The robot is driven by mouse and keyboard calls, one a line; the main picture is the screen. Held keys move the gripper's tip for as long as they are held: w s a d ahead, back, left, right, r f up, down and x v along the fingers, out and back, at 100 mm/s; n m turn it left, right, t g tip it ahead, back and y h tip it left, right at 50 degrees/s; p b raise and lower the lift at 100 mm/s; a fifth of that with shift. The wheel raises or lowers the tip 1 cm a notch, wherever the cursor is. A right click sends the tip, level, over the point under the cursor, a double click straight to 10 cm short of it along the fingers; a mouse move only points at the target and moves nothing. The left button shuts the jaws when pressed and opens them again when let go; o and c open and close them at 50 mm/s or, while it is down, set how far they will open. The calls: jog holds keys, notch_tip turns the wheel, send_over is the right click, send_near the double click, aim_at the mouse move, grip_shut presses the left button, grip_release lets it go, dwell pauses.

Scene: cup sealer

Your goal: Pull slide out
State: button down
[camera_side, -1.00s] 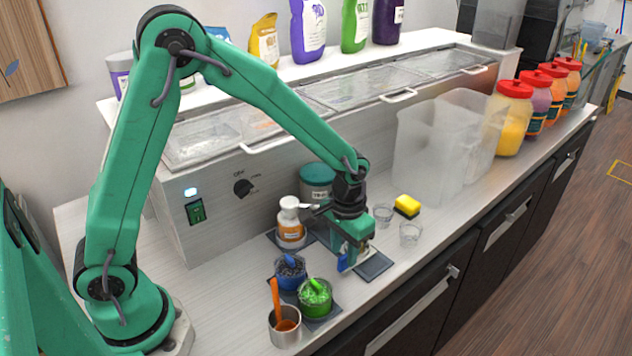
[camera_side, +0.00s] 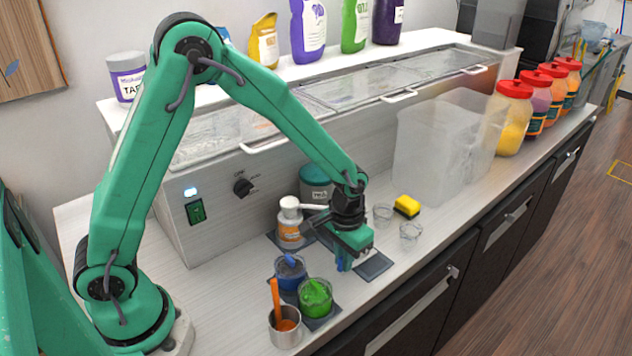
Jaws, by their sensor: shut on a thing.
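My gripper (camera_side: 344,262) is low over the counter, beside the dark mat (camera_side: 374,267) and to the right of the white-capped bottle (camera_side: 290,229). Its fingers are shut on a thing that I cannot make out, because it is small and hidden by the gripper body. I see no part that I can clearly tell as the slide or the cup sealer.
A blue cup (camera_side: 290,273), a green cup (camera_side: 315,300) and a steel cup with an orange handle (camera_side: 285,332) stand front left.

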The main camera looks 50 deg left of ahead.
jog(key=shift+d, duration=2.4)
jog(key=c, duration=1.5)
grip_release()
jog(key=shift+o, duration=0.2)
jog(key=shift+r, duration=0.15)
notch_tip(320, 180, up, 8)
jog(key=shift+f, duration=0.2)
